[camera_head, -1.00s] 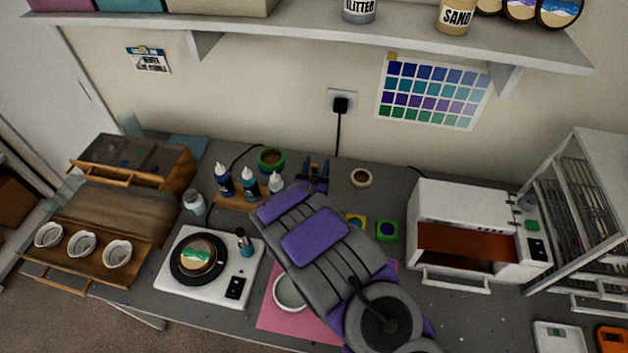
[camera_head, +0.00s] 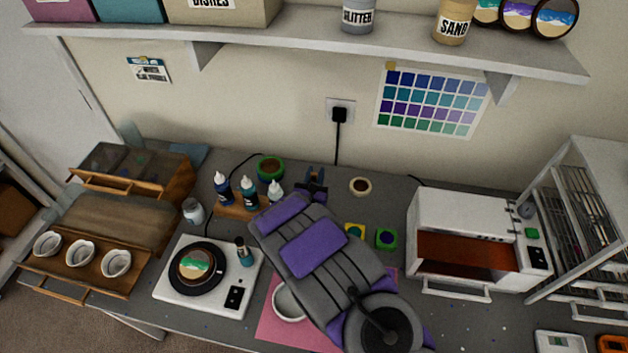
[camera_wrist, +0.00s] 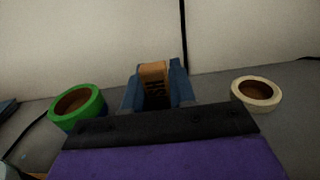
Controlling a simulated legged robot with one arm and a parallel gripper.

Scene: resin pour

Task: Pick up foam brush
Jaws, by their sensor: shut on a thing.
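My gripper (camera_head: 314,182) is at the back of the bench, near the wall, beyond my grey and purple arm. In the wrist view, its two blue fingers (camera_wrist: 155,88) are shut on a tan piece with dark letters (camera_wrist: 152,80), which fits the foam brush. Only its upper part shows between the fingers. Its lower part is hidden behind the black edge of my wrist. In the head view the held piece is too small and too covered to make out.
A green tape roll (camera_wrist: 78,105) lies left of my gripper and a cream roll (camera_wrist: 257,93) right. Several bottles (camera_head: 249,192) stand close on the left. A white oven (camera_head: 470,215) stands right. The shelf (camera_head: 300,35) overhangs at the back.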

